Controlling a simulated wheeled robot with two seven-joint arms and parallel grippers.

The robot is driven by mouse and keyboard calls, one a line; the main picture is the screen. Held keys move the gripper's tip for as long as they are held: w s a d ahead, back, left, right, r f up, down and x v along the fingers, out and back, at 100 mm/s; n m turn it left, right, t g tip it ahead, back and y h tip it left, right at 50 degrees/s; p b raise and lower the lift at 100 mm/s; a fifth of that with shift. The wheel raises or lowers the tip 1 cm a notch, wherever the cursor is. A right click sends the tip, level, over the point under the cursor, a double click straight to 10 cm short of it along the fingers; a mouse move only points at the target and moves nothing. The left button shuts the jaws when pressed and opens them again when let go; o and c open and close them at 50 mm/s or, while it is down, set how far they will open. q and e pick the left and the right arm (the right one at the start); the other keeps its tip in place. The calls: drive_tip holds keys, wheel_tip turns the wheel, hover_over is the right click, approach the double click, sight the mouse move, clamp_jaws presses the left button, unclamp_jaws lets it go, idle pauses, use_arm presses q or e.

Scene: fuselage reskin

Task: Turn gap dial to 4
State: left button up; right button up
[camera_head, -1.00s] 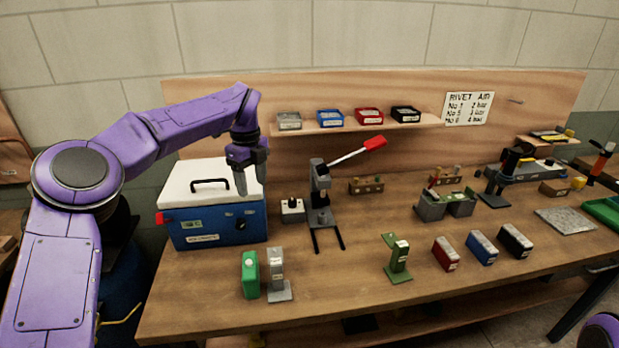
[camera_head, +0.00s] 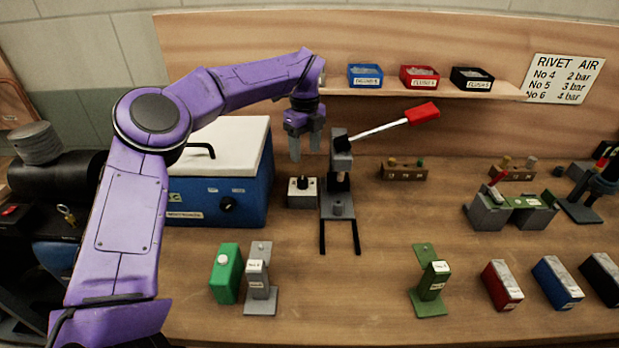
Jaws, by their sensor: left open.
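A small pale box with a black knob (camera_head: 302,190) stands left of the lever press (camera_head: 341,180); it looks like the gap dial, but its markings are too small to read. My left gripper (camera_head: 305,152) points down with its fingers apart and empty. In the picture it is just above the knob, with a visible space between fingertips and knob. The press has a long lever with a red handle (camera_head: 422,113), to the right of the gripper. My right gripper is out of view.
A blue case (camera_head: 218,195) with a white lid and its own black knob stands left of the dial box. Green and grey stands (camera_head: 261,285) are in front. A shelf (camera_head: 440,90) with bins runs behind. The middle of the bench is clear.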

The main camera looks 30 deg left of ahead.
use_arm(q)
drive_tip(key=p, duration=0.1)
hover_over(302, 180)
wheel_tip(302, 180, down, 5)
drive_tip(key=shift+s+r, duration=0.1)
drive_tip(key=f, duration=0.4)
drive_tip(key=shift+w+p, duration=0.3)
drive_tip(key=shift+p, duration=0.1)
drive_tip(key=shift+s, duration=0.15)
drive_tip(key=c, duration=1)
